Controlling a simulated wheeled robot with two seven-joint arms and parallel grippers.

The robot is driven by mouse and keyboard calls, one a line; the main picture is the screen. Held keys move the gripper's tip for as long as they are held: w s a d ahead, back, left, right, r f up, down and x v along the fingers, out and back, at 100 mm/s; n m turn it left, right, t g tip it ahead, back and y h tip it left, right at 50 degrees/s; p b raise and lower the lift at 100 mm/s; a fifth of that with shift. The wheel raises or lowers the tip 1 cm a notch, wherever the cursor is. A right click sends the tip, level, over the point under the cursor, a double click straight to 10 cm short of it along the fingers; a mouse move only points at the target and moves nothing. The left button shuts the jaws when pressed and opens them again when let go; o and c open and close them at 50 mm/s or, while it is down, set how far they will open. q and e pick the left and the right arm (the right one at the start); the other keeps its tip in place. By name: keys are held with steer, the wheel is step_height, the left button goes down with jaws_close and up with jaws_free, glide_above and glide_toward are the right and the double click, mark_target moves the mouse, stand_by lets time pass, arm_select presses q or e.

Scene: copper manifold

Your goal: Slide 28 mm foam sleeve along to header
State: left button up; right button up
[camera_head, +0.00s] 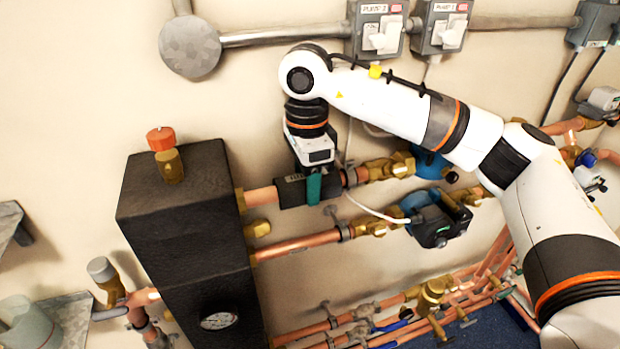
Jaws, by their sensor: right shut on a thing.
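The header (178,215) is the tall dark block left of the middle. The foam sleeve (291,194) is a short black tube around the upper copper pipe (262,197) that runs right from the header. A stretch of bare copper and a brass fitting lie between the sleeve's left end and the header. My right gripper (314,190) reaches down from above and is shut on the sleeve near its right end. One teal finger shows in front; the other finger is hidden. My left gripper is not in view.
A pipe clip (349,175) and brass valve (385,168) sit just right of the sleeve. A second copper pipe (296,244) runs below, with a dark pump (438,220) to its right. A red-capped brass fitting (164,155) tops the header.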

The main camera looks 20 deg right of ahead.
mark_target(280, 181)
steer(key=shift+s+a, duration=0.1)
steer(key=shift+a, duration=2.3)
steer(key=o, duration=1)
steer(key=shift+o, duration=0.2)
steer(key=shift+r, duration=0.1)
